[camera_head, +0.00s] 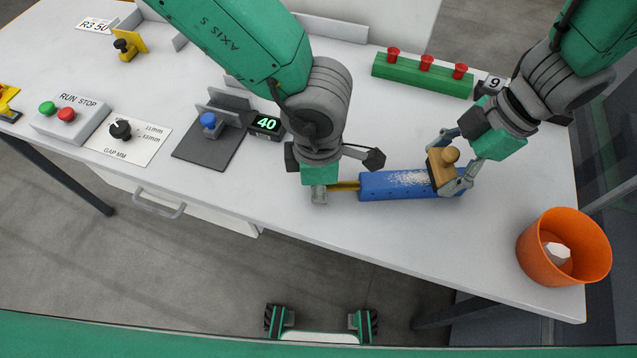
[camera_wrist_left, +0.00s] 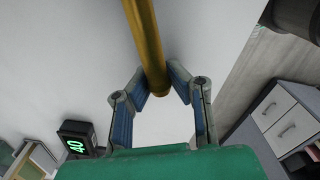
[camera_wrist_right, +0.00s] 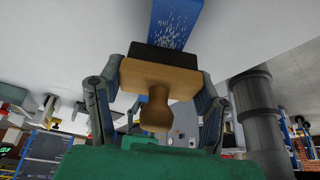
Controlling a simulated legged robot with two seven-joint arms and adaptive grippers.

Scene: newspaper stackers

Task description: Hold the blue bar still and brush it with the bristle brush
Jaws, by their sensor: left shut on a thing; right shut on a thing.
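The blue bar (camera_head: 378,188) lies near the front edge of the table, with pale specks scattered over its top. A brass-yellow rod (camera_head: 345,186) sticks out of its left end. My left gripper (camera_head: 320,192) is shut on that rod, which also runs between the fingers in the left wrist view (camera_wrist_left: 145,45). My right gripper (camera_head: 455,176) is shut on the wooden bristle brush (camera_head: 438,166), which has a round knob. In the right wrist view the brush (camera_wrist_right: 158,76) has its dark bristles against the bar (camera_wrist_right: 176,22), on its right part. The bar's far right end is partly hidden.
An orange bin (camera_head: 590,250) with a white piece inside stands at the table's right front corner. A green block (camera_head: 420,76) with red knobs is at the back. Left are a display reading 40 (camera_head: 266,124), a dark fixture (camera_head: 208,147) and a RUN/STOP box (camera_head: 70,118).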

